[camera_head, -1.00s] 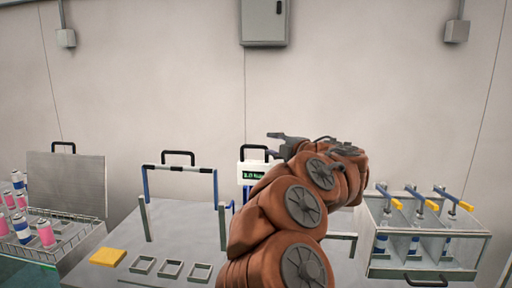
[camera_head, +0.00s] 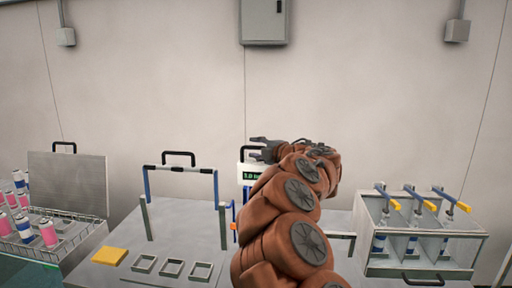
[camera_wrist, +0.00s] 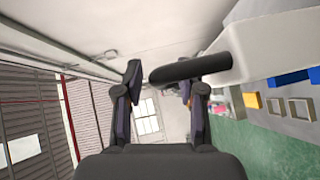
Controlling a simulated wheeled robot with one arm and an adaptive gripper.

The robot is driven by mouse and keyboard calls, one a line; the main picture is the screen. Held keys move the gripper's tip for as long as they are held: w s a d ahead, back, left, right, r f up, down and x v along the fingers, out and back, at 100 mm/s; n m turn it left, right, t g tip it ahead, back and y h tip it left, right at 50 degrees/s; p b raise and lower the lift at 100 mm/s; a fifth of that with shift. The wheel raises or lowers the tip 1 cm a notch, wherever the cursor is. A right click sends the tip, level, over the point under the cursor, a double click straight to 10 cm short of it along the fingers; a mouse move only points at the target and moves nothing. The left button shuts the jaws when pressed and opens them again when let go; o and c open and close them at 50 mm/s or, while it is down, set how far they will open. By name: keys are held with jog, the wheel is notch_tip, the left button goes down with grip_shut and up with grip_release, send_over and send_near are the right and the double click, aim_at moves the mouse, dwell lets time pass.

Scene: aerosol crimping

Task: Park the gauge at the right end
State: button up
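The gauge (camera_head: 251,176) is a white unit with a green-lit display and a black top handle, standing on the grey bench right of the black-and-blue frame. My gripper (camera_head: 262,148) is at its handle in the head view and hides part of it. In the wrist view my gripper (camera_wrist: 158,85) has its two fingers apart. The black handle (camera_wrist: 192,68) reaches in between them and covers the right fingertip. I cannot tell whether a finger touches it. The gauge's white body (camera_wrist: 275,42) is at the upper right. My arm hides the bench right of the gauge.
A frame with a black-and-blue bar (camera_head: 180,169) stands left of the gauge. A yellow pad (camera_head: 109,256) and square holders (camera_head: 172,268) lie on the bench's front. A clear-sided case (camera_head: 420,250) with blue-and-yellow clamps is right. A wire rack (camera_head: 62,238) of cans is left.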

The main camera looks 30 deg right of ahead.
grip_shut()
dwell(0.3)
dwell(0.5)
